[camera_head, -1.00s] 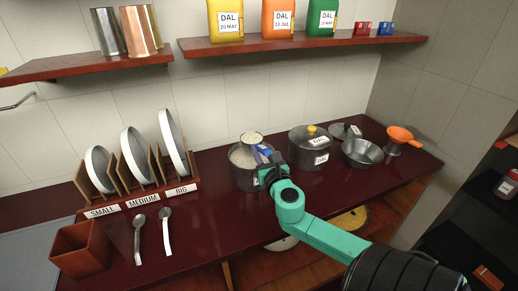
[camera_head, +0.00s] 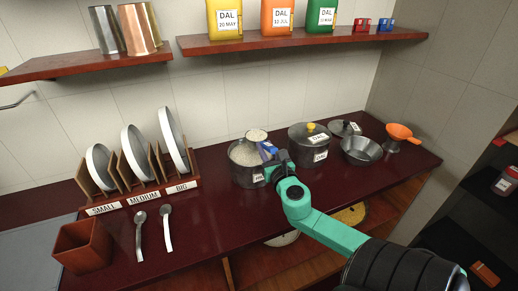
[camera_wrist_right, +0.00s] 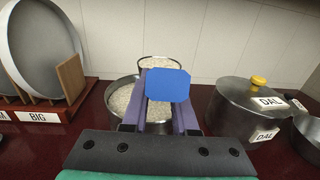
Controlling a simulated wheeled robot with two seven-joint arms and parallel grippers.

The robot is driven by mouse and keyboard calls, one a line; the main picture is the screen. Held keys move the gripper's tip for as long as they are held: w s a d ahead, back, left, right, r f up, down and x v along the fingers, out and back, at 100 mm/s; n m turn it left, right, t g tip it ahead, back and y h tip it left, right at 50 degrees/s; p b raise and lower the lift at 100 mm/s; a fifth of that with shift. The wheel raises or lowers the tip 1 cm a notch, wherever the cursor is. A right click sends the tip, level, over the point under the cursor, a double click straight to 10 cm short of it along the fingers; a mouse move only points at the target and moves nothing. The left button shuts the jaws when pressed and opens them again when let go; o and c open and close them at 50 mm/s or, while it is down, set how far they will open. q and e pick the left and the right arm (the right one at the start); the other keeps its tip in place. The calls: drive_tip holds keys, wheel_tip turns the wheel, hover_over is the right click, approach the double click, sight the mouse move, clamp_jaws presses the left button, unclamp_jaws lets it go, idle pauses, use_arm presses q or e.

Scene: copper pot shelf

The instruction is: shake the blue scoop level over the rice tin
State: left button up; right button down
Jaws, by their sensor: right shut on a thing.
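The blue scoop has a round metal cup heaped with rice (camera_head: 256,135) and a blue handle (camera_head: 269,149). Its handle end (camera_wrist_right: 168,86) faces the right wrist view, with the cup (camera_wrist_right: 160,65) beyond. The rice tin (camera_head: 240,178) is an open steel pot with white rice inside; its rim also shows in the right wrist view (camera_wrist_right: 112,88). My right gripper (camera_head: 274,158) is shut on the handle and holds the cup above the tin's back part. The cup looks about level. My left gripper is not in view.
A lidded DAL pot (camera_head: 308,150) stands close right of the tin. A plate rack (camera_head: 142,198) stands left, two spoons (camera_head: 166,228) in front. A shelf (camera_head: 300,39) hangs above.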

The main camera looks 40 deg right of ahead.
drive_tip(key=shift+w+a+f+p, duration=0.1)
drive_tip(key=shift+w+a+p, duration=0.15)
drive_tip(key=shift+p, duration=0.1)
drive_tip(key=shift+s+d, duration=0.25)
drive_tip(key=shift+w+a+r+p, duration=0.2)
drive_tip(key=shift+a+r+p, duration=0.05)
drive_tip(key=shift+r+p, duration=0.05)
drive_tip(key=shift+s+d+f, duration=0.2)
drive_tip(key=shift+f, duration=0.05)
drive_tip(key=shift+w+a+r+p, duration=0.15)
drive_tip(key=shift+r+p, duration=0.1)
drive_tip(key=shift+p, duration=0.05)
drive_tip(key=shift+f, duration=0.25)
drive_tip(key=shift+s+d, duration=0.2)
drive_tip(key=shift+d, duration=0.05)
drive_tip(key=shift+w+a+r, duration=0.15)
drive_tip(key=shift+w+a, duration=0.1)
drive_tip(key=shift+w+a+p, duration=0.4)
drive_tip(key=shift+a, duration=0.1)
